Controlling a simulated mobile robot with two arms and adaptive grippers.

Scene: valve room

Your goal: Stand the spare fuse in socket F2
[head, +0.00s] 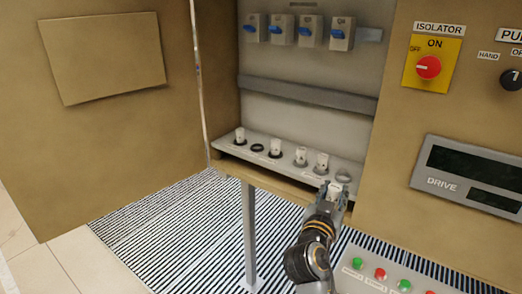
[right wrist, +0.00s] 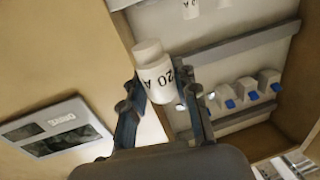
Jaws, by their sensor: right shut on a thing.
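My right gripper (head: 334,188) is shut on the spare fuse, a white cylinder that shows in the right wrist view (right wrist: 153,75) with "20A" printed on it. The fuse is at the front right of the fuse ledge (head: 225,145) inside the cabinet. A dark empty socket (head: 257,147), second from the left, is socket F2 by its place; its label is too small to read. White fuses stand in the sockets on both sides of it. A pale, empty-looking ring (head: 343,177) is at the ledge's right end, just behind the gripper. My left gripper is not in view.
The cabinet door (head: 120,120) stands open at the left. Breakers with blue levers (head: 311,31) and a grey rail (head: 305,95) are above the ledge. Right of the opening are the isolator (head: 428,67) and drive panel (head: 470,175). A button box (head: 385,275) is low in front.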

